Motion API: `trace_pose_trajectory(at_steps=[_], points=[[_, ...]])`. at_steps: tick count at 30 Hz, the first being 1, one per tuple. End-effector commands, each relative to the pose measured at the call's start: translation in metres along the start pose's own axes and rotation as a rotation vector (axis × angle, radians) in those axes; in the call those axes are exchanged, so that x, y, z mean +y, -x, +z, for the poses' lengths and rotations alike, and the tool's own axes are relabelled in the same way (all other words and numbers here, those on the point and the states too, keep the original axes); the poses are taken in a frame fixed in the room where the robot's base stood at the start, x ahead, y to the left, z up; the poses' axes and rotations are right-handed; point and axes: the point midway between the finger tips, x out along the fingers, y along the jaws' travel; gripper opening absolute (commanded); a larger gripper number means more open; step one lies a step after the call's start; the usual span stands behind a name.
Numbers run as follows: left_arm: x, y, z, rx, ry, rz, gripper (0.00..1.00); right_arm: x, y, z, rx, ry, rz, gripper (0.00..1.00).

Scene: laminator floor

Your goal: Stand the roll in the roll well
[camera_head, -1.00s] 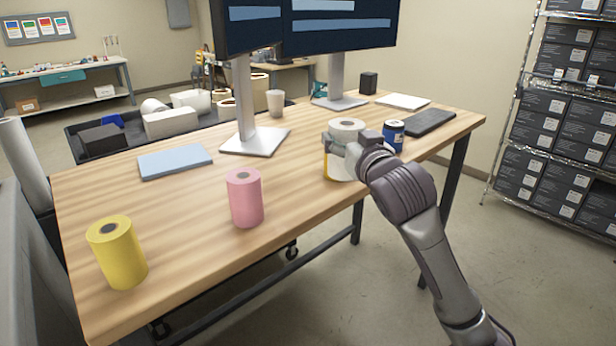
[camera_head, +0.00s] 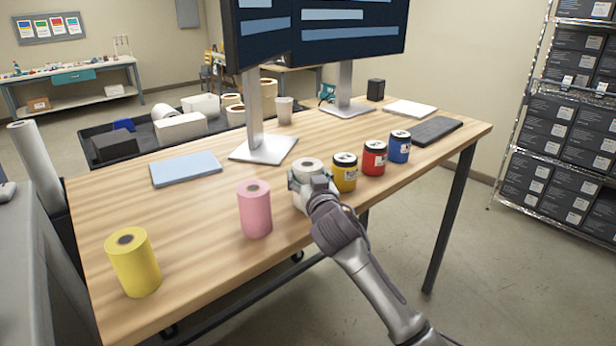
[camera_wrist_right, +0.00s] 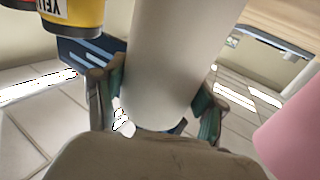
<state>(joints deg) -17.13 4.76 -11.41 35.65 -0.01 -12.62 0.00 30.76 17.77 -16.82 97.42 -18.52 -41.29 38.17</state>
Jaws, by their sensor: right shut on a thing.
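A white roll (camera_head: 308,164) with a hollow core is upright near the front edge of the table, between the pink roll and the yellow jar. My right gripper (camera_head: 313,182) is shut around it, and its fingers cover part of its side. In the right wrist view the white roll (camera_wrist_right: 180,60) stands between the two fingers of the right gripper (camera_wrist_right: 158,98). I cannot tell whether its base touches the table. I cannot make out the roll well in these views. My left gripper is not in view.
A pink roll (camera_head: 255,212) and a yellow roll (camera_head: 133,264) stand left on the table (camera_head: 205,225). Yellow (camera_head: 344,174), red (camera_head: 374,160) and blue (camera_head: 399,148) jars stand right. Monitor stands (camera_head: 262,148) are behind. A grey surface (camera_head: 35,270) is at far left.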

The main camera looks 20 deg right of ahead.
Motion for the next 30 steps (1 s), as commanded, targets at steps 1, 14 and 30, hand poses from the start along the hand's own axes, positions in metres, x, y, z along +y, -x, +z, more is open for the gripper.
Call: trace_pose_trajectory(at_steps=[1, 14, 30], points=[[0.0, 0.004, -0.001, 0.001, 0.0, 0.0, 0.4, 0.0, 0.0, 0.004, 0.0, 0.0, -0.001, 0.27], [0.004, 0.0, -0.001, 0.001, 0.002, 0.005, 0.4, 0.0, 0.0, 0.014, 0.004, -0.002, -0.002, 0.27], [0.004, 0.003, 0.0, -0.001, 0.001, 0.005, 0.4, 0.0, 0.0, 0.01, 0.002, 0.0, -0.001, 0.96]])
